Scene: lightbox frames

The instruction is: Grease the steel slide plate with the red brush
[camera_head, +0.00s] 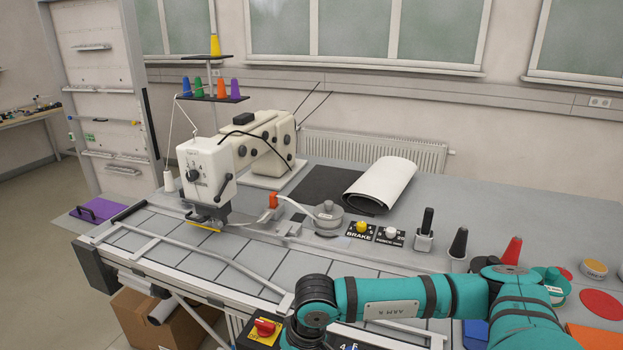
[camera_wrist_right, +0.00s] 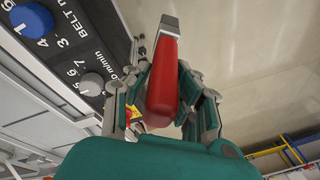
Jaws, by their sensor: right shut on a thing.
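In the wrist view my right gripper (camera_wrist_right: 165,95) is shut on a long red body with a grey end (camera_wrist_right: 162,75), which I take for the red brush; no bristles can be made out. The fingers sit on both sides of it. In the head view my right arm crosses the lower right, and its gripper is out of the picture. A flat steel strip (camera_head: 262,236) lies on the bench by the sewing machine; I cannot tell whether it is the slide plate. My left gripper does not show.
The sewing machine (camera_head: 215,170) stands at the left of the bench. In the wrist view a belt-speed panel (camera_wrist_right: 75,50) is close at left.

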